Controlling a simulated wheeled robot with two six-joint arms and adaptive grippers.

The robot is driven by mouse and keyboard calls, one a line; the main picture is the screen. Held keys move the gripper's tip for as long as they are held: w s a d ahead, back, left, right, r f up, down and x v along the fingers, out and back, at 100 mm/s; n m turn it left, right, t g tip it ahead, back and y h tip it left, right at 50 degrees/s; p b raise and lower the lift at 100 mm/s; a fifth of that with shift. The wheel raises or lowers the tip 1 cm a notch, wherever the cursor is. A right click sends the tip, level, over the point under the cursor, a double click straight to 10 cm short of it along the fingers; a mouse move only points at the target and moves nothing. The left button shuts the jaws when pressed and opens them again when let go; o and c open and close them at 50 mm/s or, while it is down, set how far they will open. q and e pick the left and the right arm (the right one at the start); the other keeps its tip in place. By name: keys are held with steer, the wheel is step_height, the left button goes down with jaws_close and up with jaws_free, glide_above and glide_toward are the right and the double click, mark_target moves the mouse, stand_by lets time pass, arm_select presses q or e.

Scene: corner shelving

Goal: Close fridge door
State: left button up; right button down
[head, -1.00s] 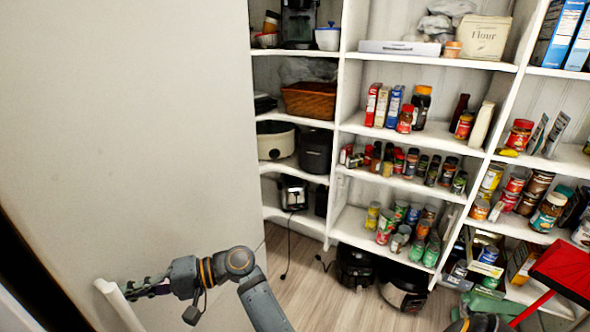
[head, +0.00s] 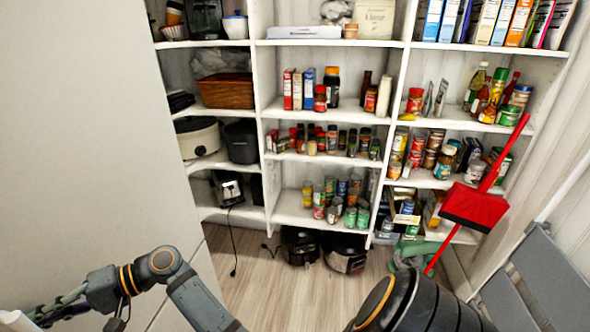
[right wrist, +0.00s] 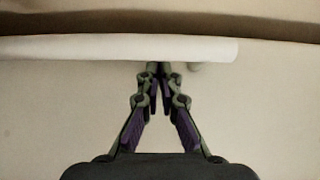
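The fridge door (head: 80,130) is the large pale panel filling the left side of the head view. Its white handle (head: 17,321) shows at the bottom left corner and as a horizontal bar in the right wrist view (right wrist: 90,47). My right gripper (head: 35,316) is at the handle. In the right wrist view its fingers (right wrist: 158,70) are drawn together, with the tips at the bar's lower edge and partly hidden by it. They do not visibly clasp the bar. My left gripper is not in view.
White corner shelves (head: 330,43) hold jars, cans, boxes and appliances. A red dustpan (head: 475,207) stands at the right near a grey folded item (head: 545,275). The wooden floor (head: 290,295) between door and shelves is mostly clear.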

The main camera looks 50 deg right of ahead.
steer(key=shift+w+r, duration=0.2)
steer(key=shift+r, duration=0.2)
steer(key=v, duration=1.2)
steer(key=shift+f, duration=0.4)
steer(key=shift+s, duration=0.15)
